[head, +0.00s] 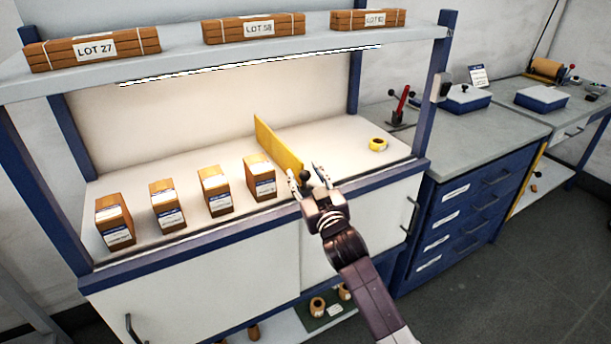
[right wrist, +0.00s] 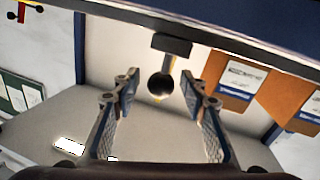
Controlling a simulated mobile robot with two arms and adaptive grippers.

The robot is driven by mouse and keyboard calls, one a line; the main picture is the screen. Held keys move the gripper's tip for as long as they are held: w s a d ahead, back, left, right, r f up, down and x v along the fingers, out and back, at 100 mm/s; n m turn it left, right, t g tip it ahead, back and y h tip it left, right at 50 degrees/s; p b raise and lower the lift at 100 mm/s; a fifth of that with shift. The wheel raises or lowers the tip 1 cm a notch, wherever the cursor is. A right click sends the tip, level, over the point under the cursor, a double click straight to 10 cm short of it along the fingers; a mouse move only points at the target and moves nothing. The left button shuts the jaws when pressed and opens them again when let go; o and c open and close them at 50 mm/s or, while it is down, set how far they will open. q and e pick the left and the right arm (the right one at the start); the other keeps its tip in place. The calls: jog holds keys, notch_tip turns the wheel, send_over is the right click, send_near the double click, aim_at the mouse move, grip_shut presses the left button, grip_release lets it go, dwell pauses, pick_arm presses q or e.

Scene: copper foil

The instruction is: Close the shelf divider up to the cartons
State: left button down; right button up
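The yellow shelf divider (head: 277,146) stands upright on the white shelf, to the right of a row of brown cartons (head: 260,178) with white and blue labels. A gap shows between it and the nearest carton. My right gripper (head: 311,172) is open at the divider's front end. In the right wrist view, a round black knob (right wrist: 160,84) shows between and beyond the open fingertips (right wrist: 162,90), with a strip of yellow behind it; contact does not show. Two cartons (right wrist: 235,78) appear at the right there. My left gripper is not in view.
A yellow tape roll (head: 378,144) lies on the shelf right of the divider. An upper shelf (head: 180,75) with wrapped lot stacks hangs above, and blue posts (head: 437,85) frame the bay. A blue drawer bench (head: 478,205) adjoins at right.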

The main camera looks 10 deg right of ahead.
jog(key=s+d, duration=0.1)
jog(key=s, duration=1.1)
jog(key=shift+d, duration=0.4)
